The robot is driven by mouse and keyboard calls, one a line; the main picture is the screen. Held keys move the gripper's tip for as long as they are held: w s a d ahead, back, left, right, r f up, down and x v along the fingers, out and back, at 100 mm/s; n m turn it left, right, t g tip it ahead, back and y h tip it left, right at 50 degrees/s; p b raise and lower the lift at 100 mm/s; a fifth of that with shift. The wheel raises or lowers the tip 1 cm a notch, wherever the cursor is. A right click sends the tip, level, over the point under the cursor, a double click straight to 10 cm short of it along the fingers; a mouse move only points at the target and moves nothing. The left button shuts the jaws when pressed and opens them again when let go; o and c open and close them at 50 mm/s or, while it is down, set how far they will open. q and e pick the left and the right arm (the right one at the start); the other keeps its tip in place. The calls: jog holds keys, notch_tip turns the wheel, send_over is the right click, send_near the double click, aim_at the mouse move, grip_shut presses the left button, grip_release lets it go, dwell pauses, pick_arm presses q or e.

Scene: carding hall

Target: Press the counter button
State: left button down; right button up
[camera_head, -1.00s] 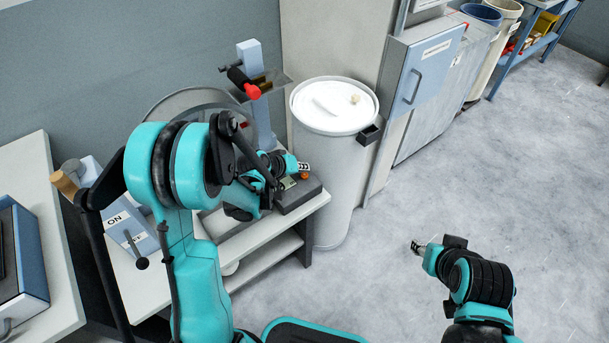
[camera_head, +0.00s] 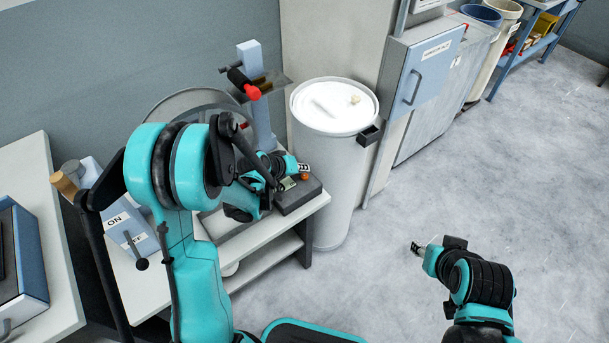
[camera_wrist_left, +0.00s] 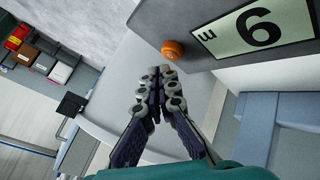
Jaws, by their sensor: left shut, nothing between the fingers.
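The counter is a dark grey box (camera_head: 299,198) on the small table, with a pale display and an orange button (camera_head: 305,177). In the left wrist view, the orange button (camera_wrist_left: 172,50) sits on the box's face beside a pale display (camera_wrist_left: 250,32) with a large "6" or "9" and a small mark. My left gripper (camera_head: 304,168) is at the box near the button, its fingers shut and empty. In the left wrist view its fingertips (camera_wrist_left: 160,76) appear just short of the button; contact does not show. My right gripper (camera_head: 417,248) is over the floor; its jaw state is unclear.
A white-topped grey bin (camera_head: 323,210) stands right beside the table (camera_head: 262,238). A blue post with a red knob (camera_head: 252,92) rises behind the counter. An ON-labelled blue box (camera_head: 132,238) is at left. The floor at right is clear.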

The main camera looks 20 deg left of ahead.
aim_at(303, 176)
pick_arm(q)
jog(key=shift+f, duration=0.1)
jog(key=shift+f+b, duration=0.35)
jog(key=shift+b, duration=0.2)
jog(key=shift+f, duration=0.4)
dwell(0.5)
jog(key=shift+r, duration=0.15)
jog(key=shift+r+p, duration=0.55)
jog(key=shift+r, duration=0.2)
notch_tip(303, 176, up, 5)
jog(key=p, duration=0.3)
jog(key=shift+p, duration=0.4)
